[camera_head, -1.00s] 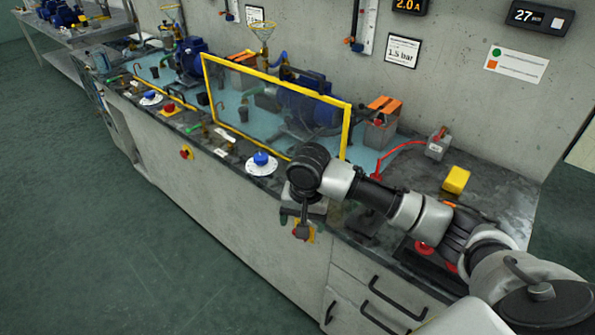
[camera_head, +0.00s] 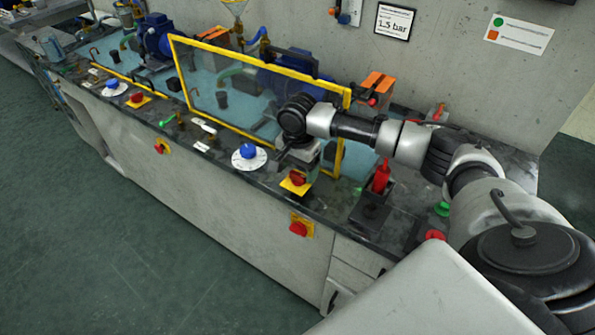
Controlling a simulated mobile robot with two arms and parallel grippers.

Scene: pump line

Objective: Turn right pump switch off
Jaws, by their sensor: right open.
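A red rotary switch on a yellow plate (camera_head: 296,180) sits on the bench top on the right pump's side. A second red knob on a yellow plate (camera_head: 300,228) is on the bench's front face just below it. I cannot tell from the picture which one is the right pump switch. My right gripper (camera_head: 282,156) is open, just behind and above the top switch, apart from both red knobs. Its fingers are small and partly hidden by the wrist. The blue right pump (camera_head: 296,80) stands behind the yellow-framed clear guard. My left gripper is not in view.
A blue knob on a white dial (camera_head: 248,152) is left of my right gripper. The yellow-framed guard (camera_head: 180,72) stands close behind. A red lever (camera_head: 381,176) is to the right, beneath my arm. The left pump has similar red knobs, one on the bench top (camera_head: 137,98). Floor in front is clear.

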